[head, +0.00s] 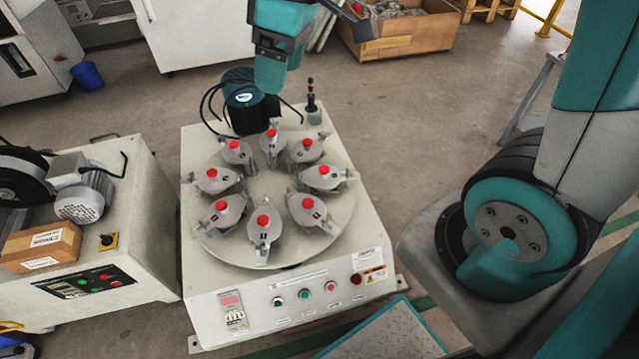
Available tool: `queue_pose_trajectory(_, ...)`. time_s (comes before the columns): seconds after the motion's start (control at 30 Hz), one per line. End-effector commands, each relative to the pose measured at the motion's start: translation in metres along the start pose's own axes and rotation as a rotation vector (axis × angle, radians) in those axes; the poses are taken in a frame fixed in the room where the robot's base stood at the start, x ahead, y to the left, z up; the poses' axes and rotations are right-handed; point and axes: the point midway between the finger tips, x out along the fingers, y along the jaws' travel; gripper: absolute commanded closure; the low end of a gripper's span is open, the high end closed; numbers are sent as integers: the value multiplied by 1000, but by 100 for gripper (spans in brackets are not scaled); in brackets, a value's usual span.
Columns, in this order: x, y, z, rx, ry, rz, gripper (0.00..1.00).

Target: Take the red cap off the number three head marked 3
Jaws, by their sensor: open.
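Several grey heads stand in a ring on the pale round turntable (275,185) of the tile testing machine. Each head bears a red cap, such as the front cap (263,220), the right cap (324,170) and the back cap (271,132). The dark marks on the heads are too small to read, so I cannot tell which is number three. My gripper (290,45) is at the top of the head view, above and behind the ring. It is partly cut off by the picture edge. It is open, empty and apart from every head.
A dark motor (249,108) and a small black post with a red band (311,98) stand at the machine's back. Buttons line its front panel (300,297). Another machine (135,205) carries a cardboard box (41,246) at left. A wooden crate (410,38) stands behind.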

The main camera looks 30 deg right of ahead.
Motion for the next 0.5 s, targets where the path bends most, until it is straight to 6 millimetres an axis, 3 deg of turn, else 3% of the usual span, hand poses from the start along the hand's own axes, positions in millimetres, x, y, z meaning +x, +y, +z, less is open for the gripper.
queue_pose_trajectory(0.03, 50, 37, 0, -15, -18, 16, 29)
queue_pose_trajectory(0.17, 120, 124, -1, -84, -62, 60, 29)
queue_pose_trajectory(0.3, 199, 214, 16, -152, -119, 91, 29)
queue_pose_trajectory(0.4, 248, 268, 35, -197, -155, 102, 29)
queue_pose_trajectory(0.5, 286, 306, 54, -231, -186, 107, 29)
